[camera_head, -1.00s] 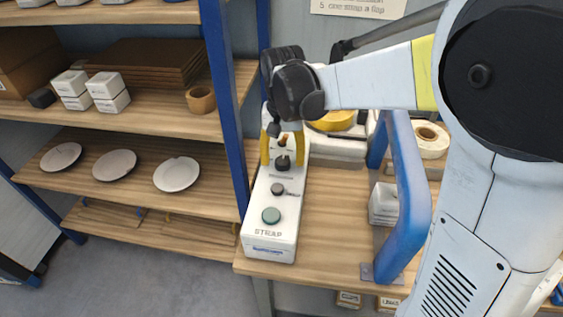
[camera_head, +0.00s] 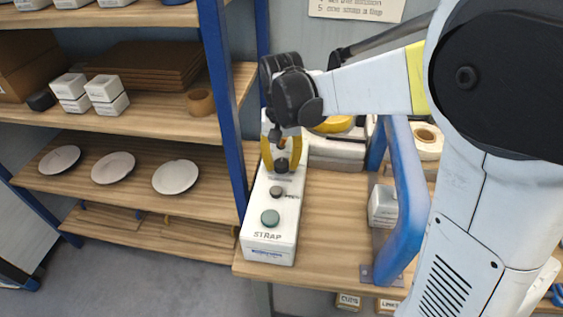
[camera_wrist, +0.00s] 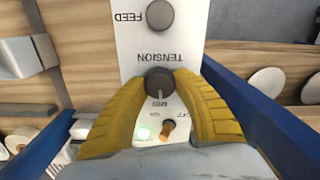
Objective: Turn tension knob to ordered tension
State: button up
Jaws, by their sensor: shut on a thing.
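The tension knob (camera_wrist: 158,80) is a dark round dial on a white control box (camera_head: 255,225). In the wrist view it sits below the printed word TENSION. A pale mark on the knob points toward the MED label. The knob also shows in the head view (camera_head: 281,166). My gripper (camera_wrist: 158,78) has its two yellow fingers on either side of the knob, shut on it. In the head view my gripper (camera_head: 281,160) comes down on the box from above. The ordered tension is not readable in these views.
A blue frame (camera_head: 403,200) stands to the right on the bench.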

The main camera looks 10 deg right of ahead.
aim_at(282, 162)
jog(key=n+p, duration=0.1)
jog(key=n, duration=0.4)
jog(key=shift+n+p, duration=0.3)
jog(key=shift+p, duration=0.1)
jog(key=n+p, duration=0.1)
jog(key=n, duration=0.4)
jog(key=shift+n, duration=0.4)
jog(key=o, duration=1.2)
jog(key=shift+o, duration=0.2)
jog(key=shift+r, duration=0.1)
notch_tip(282, 162, up, 12)
